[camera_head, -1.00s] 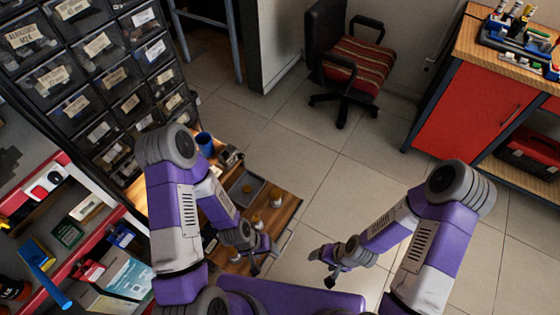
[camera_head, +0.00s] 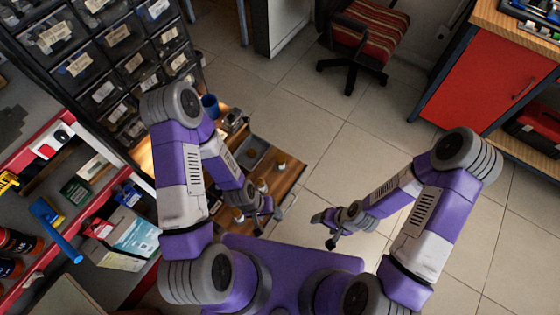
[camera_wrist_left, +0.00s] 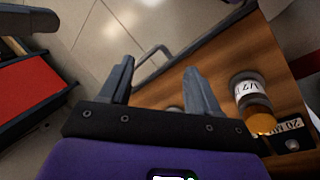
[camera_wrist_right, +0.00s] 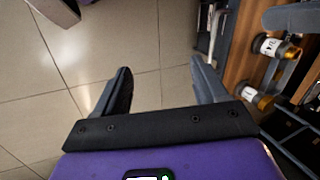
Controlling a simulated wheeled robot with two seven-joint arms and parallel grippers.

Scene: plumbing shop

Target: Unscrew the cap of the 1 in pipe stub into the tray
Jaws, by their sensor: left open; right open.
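In the left wrist view a stub (camera_wrist_left: 252,98) has a label that seems to read 1/2. The right wrist view shows two stubs (camera_wrist_right: 272,46) whose labels I cannot read surely, so I cannot tell which is 1 in. The grey tray (camera_head: 267,151) lies beyond them. My left gripper (camera_head: 268,214) is open and empty beside the bench edge. My right gripper (camera_head: 326,228) is open and empty over the floor.
A blue cup (camera_head: 210,105) and a small metal device (camera_head: 233,120) stand at the bench's far end. Shelves and drawers are at left. A chair (camera_head: 365,40) and red cabinet (camera_head: 495,80) stand apart; the floor between is clear.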

